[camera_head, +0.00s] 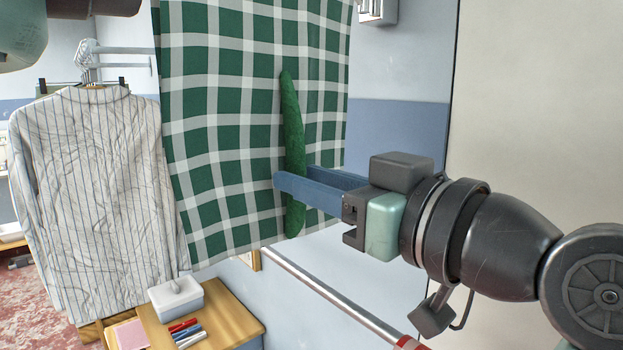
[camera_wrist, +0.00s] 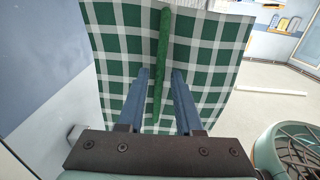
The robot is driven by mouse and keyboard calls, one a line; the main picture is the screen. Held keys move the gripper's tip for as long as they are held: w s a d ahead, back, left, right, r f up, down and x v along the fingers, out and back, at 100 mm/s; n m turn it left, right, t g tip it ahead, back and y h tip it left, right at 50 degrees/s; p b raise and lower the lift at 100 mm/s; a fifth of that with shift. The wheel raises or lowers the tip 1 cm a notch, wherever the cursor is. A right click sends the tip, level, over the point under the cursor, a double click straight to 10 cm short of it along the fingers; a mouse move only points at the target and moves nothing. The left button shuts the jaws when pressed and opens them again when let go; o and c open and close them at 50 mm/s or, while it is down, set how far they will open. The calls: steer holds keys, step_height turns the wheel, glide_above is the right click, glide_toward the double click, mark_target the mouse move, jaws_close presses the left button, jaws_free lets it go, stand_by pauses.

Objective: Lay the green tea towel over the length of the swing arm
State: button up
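A green and white checked cloth (camera_head: 225,120) hangs spread out; it also fills the background of the wrist view (camera_wrist: 115,75). A long, narrow dark green thing (camera_head: 291,115) with a rounded upper end stands nearly upright before it. In the wrist view gaps show between the green thing (camera_wrist: 162,60) and both fingers (camera_wrist: 160,72). A pale bar (camera_head: 330,290) with a red end slopes below the gripper and may be the swing arm.
A striped shirt (camera_head: 90,190) hangs at the left below a wall bracket (camera_head: 95,55). A wooden table (camera_head: 225,320) holds a white box (camera_head: 176,300) and several pens (camera_head: 187,333). Open floor (camera_wrist: 260,115) shows at the right of the wrist view.

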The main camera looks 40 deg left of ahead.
steer(key=shift+o, duration=0.5)
steer(key=s+d+b, duration=0.1)
steer(key=d+b, duration=0.1)
steer(key=d, duration=1.1)
steer(key=shift+b, duration=0.3)
